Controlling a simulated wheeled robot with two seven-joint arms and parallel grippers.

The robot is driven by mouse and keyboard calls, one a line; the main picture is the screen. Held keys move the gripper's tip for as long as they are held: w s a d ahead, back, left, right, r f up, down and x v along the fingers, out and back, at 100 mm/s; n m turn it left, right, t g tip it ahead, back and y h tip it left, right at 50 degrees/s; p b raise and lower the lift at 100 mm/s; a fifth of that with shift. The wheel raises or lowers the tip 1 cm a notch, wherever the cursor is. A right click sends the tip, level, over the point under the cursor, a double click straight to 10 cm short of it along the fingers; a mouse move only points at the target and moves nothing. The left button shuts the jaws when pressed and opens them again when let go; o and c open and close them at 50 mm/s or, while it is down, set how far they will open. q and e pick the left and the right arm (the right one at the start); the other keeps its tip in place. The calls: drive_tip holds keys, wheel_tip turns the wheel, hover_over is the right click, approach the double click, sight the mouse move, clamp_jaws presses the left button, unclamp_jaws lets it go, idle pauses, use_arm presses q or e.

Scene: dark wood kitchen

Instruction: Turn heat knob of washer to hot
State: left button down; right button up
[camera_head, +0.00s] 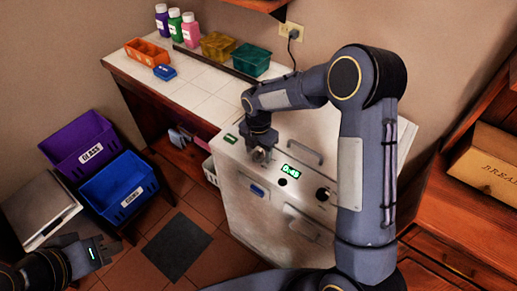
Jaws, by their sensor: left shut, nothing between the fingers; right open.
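The white washer (262,208) stands in the middle, with a green-lit display (291,172) on its slanted front panel. A small dark knob (282,182) sits just below the display, and a larger dark knob (323,194) is further right. My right gripper (261,156) is open, pointing down at the panel left of the display. A small pale shape shows at its fingertips; I cannot tell whether it is a knob or whether they touch. My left gripper (107,250) is shut and empty at the lower left, far from the washer.
A tiled counter (196,92) holds bottles, an orange basket (148,51), a blue item (165,72), and yellow and teal containers. Purple (82,141) and blue (119,187) bins stand left. My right arm hides part of the washer. A wooden cabinet (455,215) stands right.

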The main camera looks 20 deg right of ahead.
drive_tip(key=shift+c, duration=0.3)
drive_tip(key=c, duration=0.9)
